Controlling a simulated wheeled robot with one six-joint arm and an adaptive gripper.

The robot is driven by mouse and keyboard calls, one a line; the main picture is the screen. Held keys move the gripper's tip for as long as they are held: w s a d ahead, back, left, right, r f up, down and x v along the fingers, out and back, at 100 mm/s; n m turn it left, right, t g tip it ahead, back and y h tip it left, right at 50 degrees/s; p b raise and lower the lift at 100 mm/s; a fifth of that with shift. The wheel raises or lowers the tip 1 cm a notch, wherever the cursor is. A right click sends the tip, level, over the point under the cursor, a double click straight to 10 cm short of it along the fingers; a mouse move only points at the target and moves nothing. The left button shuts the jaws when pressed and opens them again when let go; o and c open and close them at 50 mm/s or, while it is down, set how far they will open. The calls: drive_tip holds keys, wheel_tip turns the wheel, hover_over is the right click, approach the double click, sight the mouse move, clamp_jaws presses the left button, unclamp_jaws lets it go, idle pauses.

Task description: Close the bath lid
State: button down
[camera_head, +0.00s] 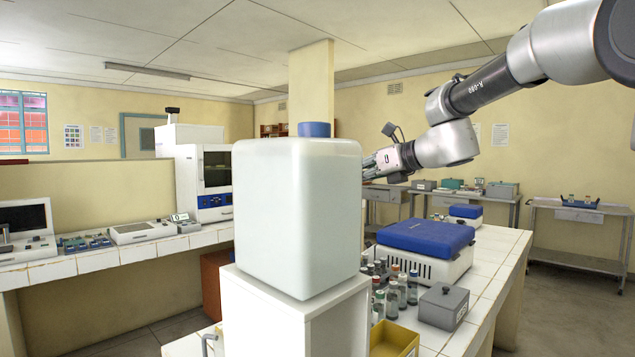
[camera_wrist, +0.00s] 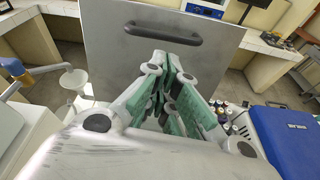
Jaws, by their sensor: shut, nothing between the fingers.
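The bath lid (camera_wrist: 110,55) is a flat grey metal panel in the wrist view. It stands raised in front of my gripper, with a dark bar handle (camera_wrist: 163,33) near its upper edge. My gripper (camera_wrist: 172,75) is shut and empty, its green-padded fingers pointing toward the panel just below the handle. I cannot tell whether the fingertips touch the panel. In the head view, my gripper (camera_head: 370,170) shows only in part beside a large white tank, which hides its tips. The lid cannot be made out there, and the bath body is not clearly seen in either view.
The white tank (camera_head: 297,215) stands in the foreground. Right of it are a blue-lidded box (camera_head: 427,237), several bottles (camera_head: 398,288), a grey box (camera_head: 443,306) and a yellow tray (camera_head: 394,340) on the tiled bench. Floor (camera_head: 563,310) is clear at the right.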

drive_tip(key=w+a+f+n, duration=0.1)
drive_tip(key=w+a+f, duration=0.1)
drive_tip(key=w+a, duration=0.8)
drive_tip(key=shift+f, duration=0.2)
drive_tip(key=shift+w+a, duration=0.1)
idle(0.4)
drive_tip(key=shift+a, duration=0.1)
drive_tip(key=w+a+f+g+h, duration=0.1)
drive_tip(key=w+a+f+h, duration=0.1)
drive_tip(key=w+a+f, duration=0.3)
drive_tip(key=shift+a+f+g, duration=0.25)
drive_tip(key=shift+f+g, duration=0.05)
drive_tip(key=shift+f, duration=1.65)
